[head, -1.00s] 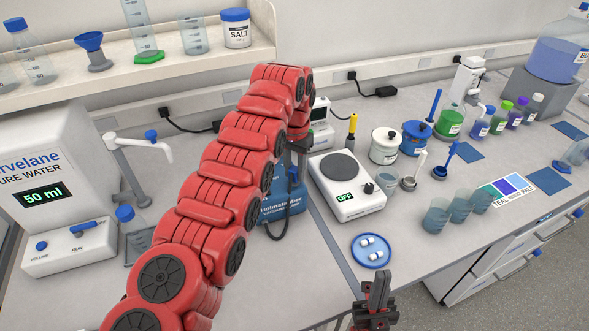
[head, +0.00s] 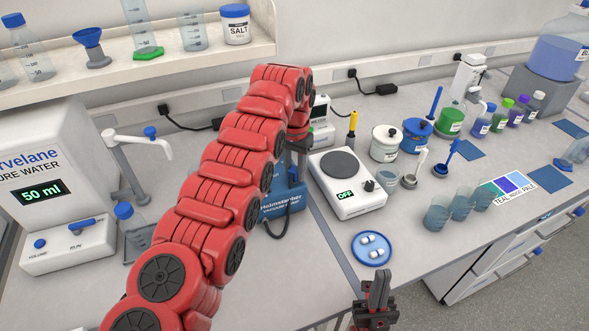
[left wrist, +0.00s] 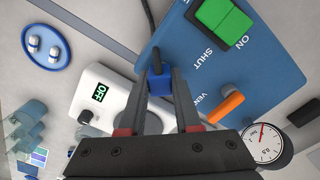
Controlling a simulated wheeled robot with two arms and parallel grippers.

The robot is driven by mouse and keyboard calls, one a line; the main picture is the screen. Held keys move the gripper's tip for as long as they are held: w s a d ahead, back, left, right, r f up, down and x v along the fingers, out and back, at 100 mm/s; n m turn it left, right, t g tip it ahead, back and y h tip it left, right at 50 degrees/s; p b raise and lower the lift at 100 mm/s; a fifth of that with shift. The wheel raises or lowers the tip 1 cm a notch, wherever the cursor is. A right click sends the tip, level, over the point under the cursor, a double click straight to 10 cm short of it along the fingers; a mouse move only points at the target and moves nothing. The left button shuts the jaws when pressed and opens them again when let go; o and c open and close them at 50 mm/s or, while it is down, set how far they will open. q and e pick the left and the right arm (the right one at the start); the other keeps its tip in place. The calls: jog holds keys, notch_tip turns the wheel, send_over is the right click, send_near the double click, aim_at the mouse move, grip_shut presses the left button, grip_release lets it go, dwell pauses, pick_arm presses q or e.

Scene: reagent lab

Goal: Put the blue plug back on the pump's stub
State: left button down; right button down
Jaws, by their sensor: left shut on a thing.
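The blue pump (left wrist: 215,75) has a green switch (left wrist: 223,20), an orange vent lever (left wrist: 225,106) and a round gauge (left wrist: 264,142). In the head view the pump (head: 284,203) is partly covered by my red left arm. My left gripper (left wrist: 159,74) is shut on the small blue plug (left wrist: 159,84), at the pump's edge beside a black hose (left wrist: 150,28). I cannot make out the stub, nor whether the plug touches it. In the head view the left fingertips are mostly hidden. My right gripper (head: 376,285) is low at the bench's front edge; its jaw opening is unclear.
A white hotplate (head: 347,195) reading OFF stands right of the pump. A blue dish (head: 371,249) with two small white pieces lies in front of it. Beakers (head: 461,206) stand further right. The water dispenser (head: 60,200) is at left. Bench in front of the pump is clear.

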pick_arm(q)
jog(key=c, duration=0.5)
grip_release()
notch_tip(320, 180, up, 18)
jog(key=p, duration=1.6)
jog(key=shift+f, duration=0.25)
